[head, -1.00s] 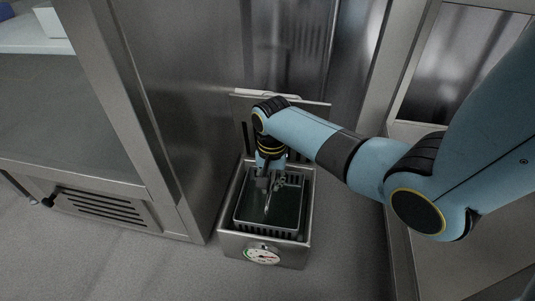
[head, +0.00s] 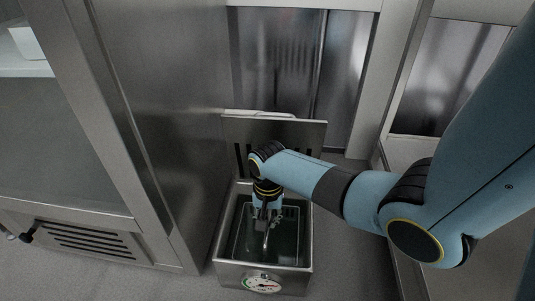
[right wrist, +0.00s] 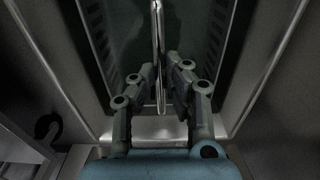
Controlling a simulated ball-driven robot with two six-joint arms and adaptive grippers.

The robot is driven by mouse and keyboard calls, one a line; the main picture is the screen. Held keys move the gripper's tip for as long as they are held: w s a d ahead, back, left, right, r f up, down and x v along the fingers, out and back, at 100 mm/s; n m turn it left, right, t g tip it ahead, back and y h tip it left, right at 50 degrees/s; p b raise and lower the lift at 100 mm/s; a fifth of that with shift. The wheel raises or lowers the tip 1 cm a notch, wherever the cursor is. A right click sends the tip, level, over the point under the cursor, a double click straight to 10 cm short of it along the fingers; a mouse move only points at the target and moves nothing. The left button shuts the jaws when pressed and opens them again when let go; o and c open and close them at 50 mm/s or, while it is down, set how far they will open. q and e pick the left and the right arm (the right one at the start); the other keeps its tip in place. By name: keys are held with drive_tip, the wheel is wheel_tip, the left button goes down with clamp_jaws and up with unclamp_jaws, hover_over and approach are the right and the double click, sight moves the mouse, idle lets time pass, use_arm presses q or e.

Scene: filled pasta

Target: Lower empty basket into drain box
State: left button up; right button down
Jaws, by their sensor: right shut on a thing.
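The drain box (head: 228,272) is an open steel box on the floor, with a round dial (head: 264,283) on its front. The basket (head: 236,245) sits down inside its walls, and I see nothing in it. Whether the basket touches the box bottom cannot be told. My right gripper (head: 267,217) points down into the box, shut on the basket's thin handle (head: 266,242). In the right wrist view the handle (right wrist: 157,40) runs up from between the fingers (right wrist: 160,76). My left gripper is not in view.
A slotted steel panel (head: 305,134) stands upright behind the box. A steel cabinet (head: 175,110) rises close on the left, with a vent grille (head: 88,238) low on its front. Grey floor (head: 352,250) lies to the right of the box.

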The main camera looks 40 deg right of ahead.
drive_tip(key=shift+f+b, duration=0.3)
drive_tip(key=shift+f, duration=0.3)
drive_tip(key=c, duration=1.3)
unclamp_jaws()
